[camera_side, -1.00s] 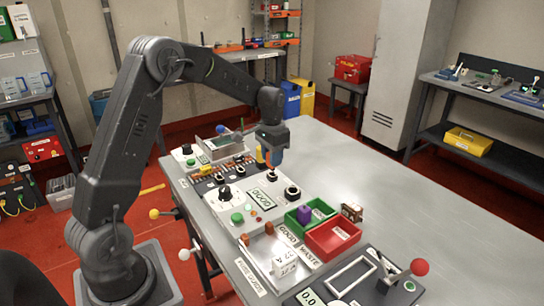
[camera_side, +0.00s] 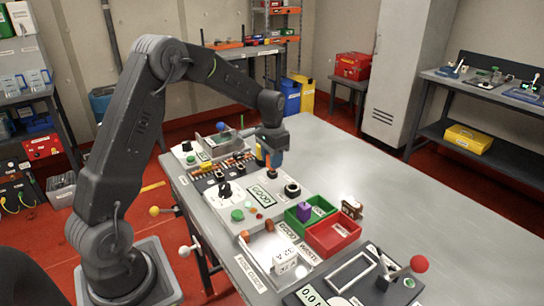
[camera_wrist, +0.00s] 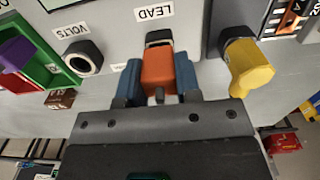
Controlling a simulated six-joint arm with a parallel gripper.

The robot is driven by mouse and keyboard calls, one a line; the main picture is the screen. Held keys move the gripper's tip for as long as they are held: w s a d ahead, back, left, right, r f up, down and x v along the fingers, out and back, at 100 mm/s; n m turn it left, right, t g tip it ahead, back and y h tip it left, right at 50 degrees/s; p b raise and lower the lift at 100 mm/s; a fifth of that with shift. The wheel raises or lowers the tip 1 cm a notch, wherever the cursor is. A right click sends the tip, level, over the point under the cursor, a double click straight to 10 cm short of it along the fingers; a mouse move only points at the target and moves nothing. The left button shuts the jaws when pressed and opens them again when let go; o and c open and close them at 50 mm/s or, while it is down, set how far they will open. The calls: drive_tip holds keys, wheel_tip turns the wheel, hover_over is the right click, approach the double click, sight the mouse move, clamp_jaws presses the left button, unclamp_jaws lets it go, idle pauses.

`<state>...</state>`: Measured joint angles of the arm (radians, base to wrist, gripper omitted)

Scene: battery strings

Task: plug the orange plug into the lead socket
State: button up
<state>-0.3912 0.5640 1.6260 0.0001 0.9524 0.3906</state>
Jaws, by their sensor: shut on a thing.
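My gripper (camera_wrist: 157,80) is shut on the orange plug (camera_wrist: 158,70), with a blue finger on each side of it in the wrist view. The lead socket (camera_wrist: 159,35) is a dark-rimmed opening under the LEAD label (camera_wrist: 154,13). The plug's front end is right at the socket and hides its lower part. I cannot tell whether its tip is inside. In the side view my gripper (camera_side: 271,160) is low over the panel (camera_side: 230,197), and the plug shows only as a small orange patch.
A yellow part (camera_wrist: 248,70) stands close to the right of my gripper in the wrist view. The VOLTS socket (camera_wrist: 83,58) is at the left. The green bin (camera_side: 318,207) with a purple block and the red bin (camera_side: 333,236) stand nearby. The table's right side is clear.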

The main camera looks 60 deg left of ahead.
drive_tip(key=shift+f, duration=0.65)
drive_tip(key=o, duration=1.1)
wheel_tip(320, 180, up, 14)
drive_tip(key=shift+f, duration=0.1)
